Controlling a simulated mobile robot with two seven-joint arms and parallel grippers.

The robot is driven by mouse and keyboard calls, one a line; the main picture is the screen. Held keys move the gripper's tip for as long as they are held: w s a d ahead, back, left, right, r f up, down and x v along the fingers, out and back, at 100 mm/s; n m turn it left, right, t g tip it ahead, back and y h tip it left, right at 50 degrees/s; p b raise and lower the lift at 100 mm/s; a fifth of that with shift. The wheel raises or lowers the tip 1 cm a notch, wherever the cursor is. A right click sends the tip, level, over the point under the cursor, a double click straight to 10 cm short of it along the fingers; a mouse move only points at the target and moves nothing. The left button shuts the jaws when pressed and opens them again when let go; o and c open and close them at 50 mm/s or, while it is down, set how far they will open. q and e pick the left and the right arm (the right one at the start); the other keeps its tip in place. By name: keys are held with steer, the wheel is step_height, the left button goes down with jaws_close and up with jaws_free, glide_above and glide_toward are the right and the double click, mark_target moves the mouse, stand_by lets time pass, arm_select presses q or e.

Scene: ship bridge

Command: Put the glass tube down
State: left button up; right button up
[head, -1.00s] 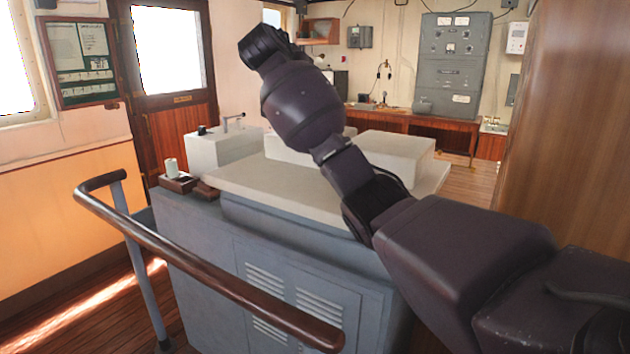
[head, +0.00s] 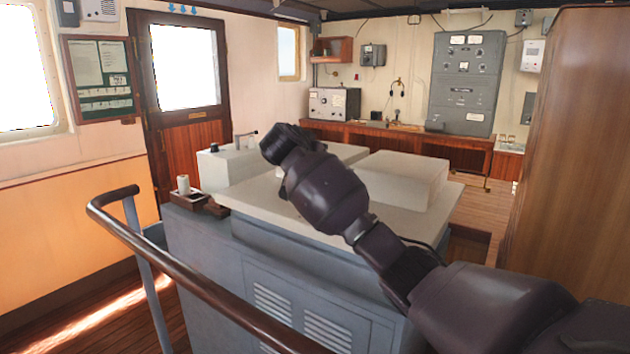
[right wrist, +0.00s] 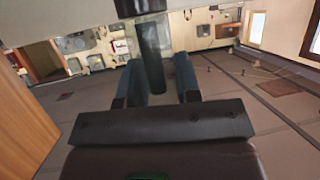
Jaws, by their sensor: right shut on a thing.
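My right arm comes in from the right in the head view, and its far end (head: 285,145) is over the left part of the pale console top (head: 265,198). Its fingers are not distinguishable there. In the right wrist view, my right gripper (right wrist: 158,78) is shut on a dark, upright-looking tube (right wrist: 151,55), the glass tube. It shows between the two blue-grey fingers, and its upper end meets a dark block at the picture's top edge. No surface is seen touching the tube. My left gripper is not in view.
A wooden tray (head: 217,211) with a white cylinder (head: 183,185) sits at the console's left edge. A raised pale block (head: 405,180) stands on the console. A curved handrail (head: 190,275) runs in front. A wooden panel (head: 570,150) closes off the right side.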

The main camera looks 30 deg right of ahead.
steer(key=shift+f, duration=3.05)
steer(key=shift+f, duration=0.15)
steer(key=o, duration=0.9)
